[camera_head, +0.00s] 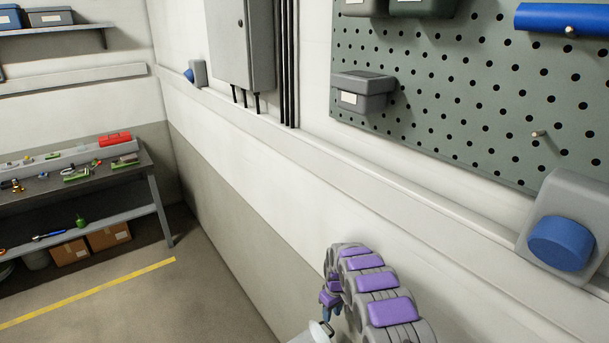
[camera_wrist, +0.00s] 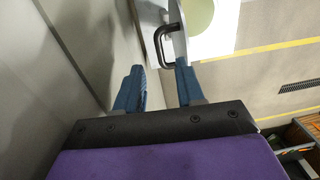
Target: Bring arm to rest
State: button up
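My arm (camera_head: 375,285), grey with purple panels, rises at the bottom of the head view beside the wall. My gripper (camera_head: 330,300) is small and partly hidden by arm links there. In the wrist view, the two blue fingers of my gripper (camera_wrist: 159,66) stand apart with nothing visible between them. A black handle (camera_wrist: 164,45) shows just beyond the right fingertip. I cannot tell whether they touch.
The wall (camera_head: 225,170) runs close along my arm. A grey fixture with a blue knob (camera_head: 560,243) juts out at right, below a pegboard (camera_head: 455,95). A workbench (camera_head: 100,180) with tools stands at far left. Floor is clear around the yellow line (camera_head: 90,292).

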jog(key=s+d+r+m+h+b, duration=0.1)
jog(key=s+d+r+m+b, duration=0.15)
jog(key=s+r, duration=0.75)
jog(key=s+d+r+m+h+b, duration=0.1)
jog(key=s+d+r+m+b, duration=0.15)
jog(key=s+r, duration=0.8)
jog(key=s+a+r+b, duration=0.1)
jog(key=s+b, duration=0.1)
jog(key=s, duration=0.8)
jog(key=s+a+r+m+y+b, duration=0.1)
jog(key=s+b, duration=0.1)
jog(key=s, duration=0.9)
jog(key=s+a+r+g+b, duration=0.1)
jog(key=s+r+b, duration=0.1)
jog(key=s, duration=0.8)
jog(key=shift+s+a+m, duration=0.15)
jog(key=shift+s+m, duration=0.15)
jog(key=shift+m, duration=0.1)
